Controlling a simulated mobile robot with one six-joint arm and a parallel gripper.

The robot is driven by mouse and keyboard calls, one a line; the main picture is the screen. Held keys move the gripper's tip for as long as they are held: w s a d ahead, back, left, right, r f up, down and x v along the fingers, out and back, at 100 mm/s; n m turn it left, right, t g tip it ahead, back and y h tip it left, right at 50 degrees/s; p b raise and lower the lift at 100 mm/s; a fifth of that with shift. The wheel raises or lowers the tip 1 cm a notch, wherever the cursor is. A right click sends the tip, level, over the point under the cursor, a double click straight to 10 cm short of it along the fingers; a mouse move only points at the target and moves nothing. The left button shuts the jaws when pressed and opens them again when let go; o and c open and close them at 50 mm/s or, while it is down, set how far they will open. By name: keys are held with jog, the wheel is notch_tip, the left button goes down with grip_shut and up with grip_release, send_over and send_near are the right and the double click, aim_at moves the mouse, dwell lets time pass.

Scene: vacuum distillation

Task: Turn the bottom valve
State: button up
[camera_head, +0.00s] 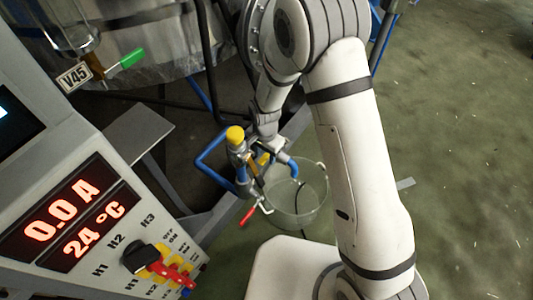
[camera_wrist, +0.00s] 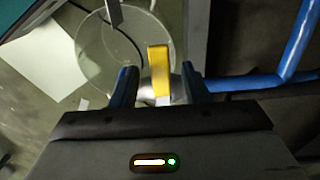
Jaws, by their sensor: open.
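A valve on the blue pipework has a yellow handle, which stands between my gripper's two fingers in the wrist view (camera_wrist: 160,68). My gripper (camera_wrist: 158,88) is open, with one finger on each side of the handle and a visible gap to each. In the head view my gripper (camera_head: 265,148) reaches down beside the pipework, its fingertips partly hidden. A red-handled valve (camera_head: 249,215) sits lower on the same pipework, to the left of the bucket. A yellow cap (camera_head: 235,134) tops the pipe to the left of my gripper. The valve body is mostly hidden.
A clear bucket (camera_head: 312,207) stands on the green floor under the pipe outlet. Blue pipes (camera_wrist: 255,82) run close on the right in the wrist view. A control panel (camera_head: 80,215) fills the lower left. A green-handled valve (camera_head: 132,57) is at upper left.

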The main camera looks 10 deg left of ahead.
grip_shut()
dwell(0.3)
jog(key=shift+d, duration=0.15)
jog(key=shift+w, duration=0.1)
